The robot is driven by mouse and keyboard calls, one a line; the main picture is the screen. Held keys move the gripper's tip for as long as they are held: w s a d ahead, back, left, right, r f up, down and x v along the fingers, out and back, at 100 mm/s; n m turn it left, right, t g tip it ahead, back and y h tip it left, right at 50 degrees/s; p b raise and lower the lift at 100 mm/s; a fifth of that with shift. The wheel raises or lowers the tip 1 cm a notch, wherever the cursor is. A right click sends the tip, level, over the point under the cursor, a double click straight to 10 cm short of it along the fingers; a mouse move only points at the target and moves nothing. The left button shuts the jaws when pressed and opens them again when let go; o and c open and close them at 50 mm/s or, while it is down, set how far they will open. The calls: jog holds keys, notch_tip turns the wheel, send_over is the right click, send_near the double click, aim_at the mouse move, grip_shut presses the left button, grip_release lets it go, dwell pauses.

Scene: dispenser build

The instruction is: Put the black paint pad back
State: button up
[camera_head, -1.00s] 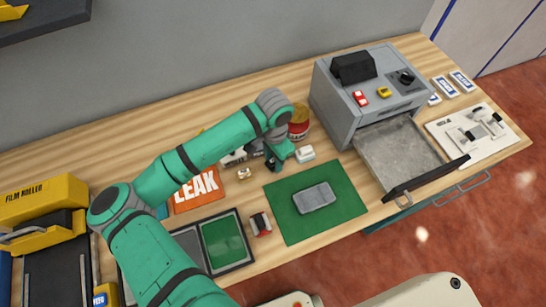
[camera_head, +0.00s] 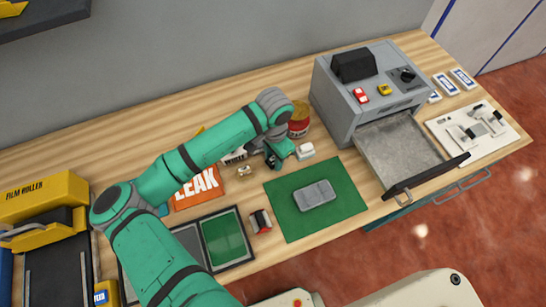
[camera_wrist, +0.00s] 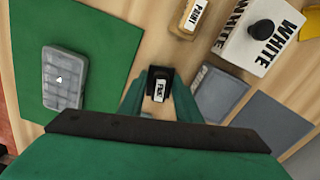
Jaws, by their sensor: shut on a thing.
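The black paint pad (camera_wrist: 158,75) is a small dark block with a white label, in the middle of the wrist view. My gripper (camera_wrist: 157,92) is shut on it, with one green finger on each side. In the head view my gripper (camera_head: 273,162) is low over the wooden worktop, between the green mat and the white-lettered box; the pad is mostly hidden there. I cannot tell whether the pad touches the worktop.
The green mat (camera_head: 282,217) bears a grey case (camera_head: 315,195). A white block (camera_head: 305,151) and a red-labelled can (camera_head: 299,122) stand close to my gripper. A grey drawer (camera_head: 405,187) stands open at right.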

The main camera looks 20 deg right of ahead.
jog(key=shift+f, duration=0.25)
jog(key=o, duration=1.6)
jog(key=shift+r, duration=0.15)
jog(key=shift+o, duration=0.7)
jog(key=shift+s+r, duration=0.1)
jog(key=shift+r, duration=0.1)
jog(key=shift+w+r, duration=0.15)
jog(key=shift+r, duration=0.8)
jog(key=shift+w+r, duration=0.1)
jog(key=shift+r, duration=0.8)
jog(key=shift+s+r, duration=0.15)
jog(key=shift+r, duration=1.7)
jog(key=shift+f, duration=0.1)
